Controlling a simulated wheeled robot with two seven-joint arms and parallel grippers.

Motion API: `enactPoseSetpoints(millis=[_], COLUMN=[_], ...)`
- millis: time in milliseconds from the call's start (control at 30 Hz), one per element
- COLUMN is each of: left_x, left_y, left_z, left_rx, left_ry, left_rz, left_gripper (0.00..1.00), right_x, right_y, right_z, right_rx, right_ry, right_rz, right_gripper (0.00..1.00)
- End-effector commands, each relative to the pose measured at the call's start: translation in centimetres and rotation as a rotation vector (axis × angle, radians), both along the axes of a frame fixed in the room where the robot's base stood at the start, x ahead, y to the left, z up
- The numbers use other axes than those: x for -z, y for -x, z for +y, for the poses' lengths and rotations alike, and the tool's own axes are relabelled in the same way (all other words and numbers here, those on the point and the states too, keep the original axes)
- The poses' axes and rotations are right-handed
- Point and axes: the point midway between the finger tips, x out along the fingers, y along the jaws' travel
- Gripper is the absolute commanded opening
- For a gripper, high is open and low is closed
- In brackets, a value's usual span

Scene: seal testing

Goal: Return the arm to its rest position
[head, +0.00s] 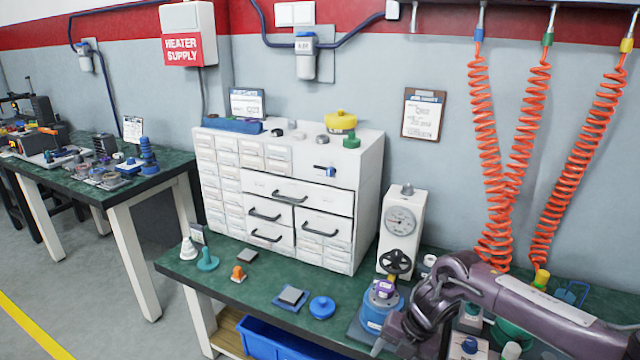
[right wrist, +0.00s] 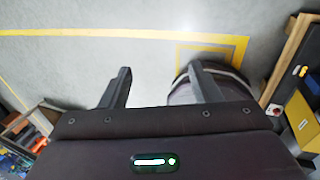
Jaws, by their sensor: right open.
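My right arm (head: 535,300) reaches in from the right edge in the head view, over the right part of the green workbench (head: 225,290). Its dark, rounded joint hides part of the bench top there. The right gripper (right wrist: 160,78) shows in the right wrist view with its two dark fingers apart. Nothing is between them, and bare grey floor lies beyond. My left gripper is in neither view.
A blue round fixture (head: 374,316) and a gauge press (head: 403,222) stand close to the arm. Orange coiled hoses (head: 490,170) hang behind it. A white drawer cabinet (head: 366,215) fills the bench's back. In the right wrist view, a yellow bin (right wrist: 303,118) is at the right.

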Motion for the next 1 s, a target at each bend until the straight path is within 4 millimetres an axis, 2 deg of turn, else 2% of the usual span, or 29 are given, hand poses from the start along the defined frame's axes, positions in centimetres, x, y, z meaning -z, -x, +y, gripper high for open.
enactPoseSetpoints(millis=[167,300,367,467,567,600,667,700,767,867,900,967,1000], left_x=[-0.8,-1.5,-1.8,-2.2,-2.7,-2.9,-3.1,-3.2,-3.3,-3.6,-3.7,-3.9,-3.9], left_y=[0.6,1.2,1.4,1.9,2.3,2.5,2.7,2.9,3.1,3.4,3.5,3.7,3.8], left_z=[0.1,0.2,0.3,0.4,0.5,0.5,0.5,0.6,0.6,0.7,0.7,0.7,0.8], left_rx=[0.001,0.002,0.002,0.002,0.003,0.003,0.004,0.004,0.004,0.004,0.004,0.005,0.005], left_ry=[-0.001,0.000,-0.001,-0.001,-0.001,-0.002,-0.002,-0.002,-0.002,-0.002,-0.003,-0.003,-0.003], left_rz=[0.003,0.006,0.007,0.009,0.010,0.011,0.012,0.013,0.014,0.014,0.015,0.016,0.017], left_gripper=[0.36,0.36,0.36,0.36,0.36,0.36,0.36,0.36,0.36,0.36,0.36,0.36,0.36], right_x=[3.8,8.2,10.5,15.1,20.5,22.8,25.9,27.7,30.3,33.8,35.0,36.5,37.3], right_y=[-0.4,-0.4,0.0,1.6,5.0,7.0,9.9,12.1,15.6,22.1,24.8,28.9,31.6], right_z=[5.2,8.5,9.0,8.7,6.9,5.9,4.4,3.3,1.8,-0.6,-1.6,-2.9,-3.6], right_rx=[0.205,0.497,0.643,0.909,1.201,1.321,1.482,1.580,1.718,1.926,2.002,2.111,2.175], right_ry=[-0.196,-0.380,-0.444,-0.522,-0.555,-0.556,-0.545,-0.531,-0.501,-0.434,-0.402,-0.350,-0.314], right_rz=[0.034,0.096,0.132,0.199,0.270,0.298,0.328,0.344,0.366,0.391,0.397,0.402,0.403], right_gripper=[0.57,0.57,0.57,0.57,0.57,0.57,0.57,0.57,0.57,0.57,0.57,0.57,0.57])
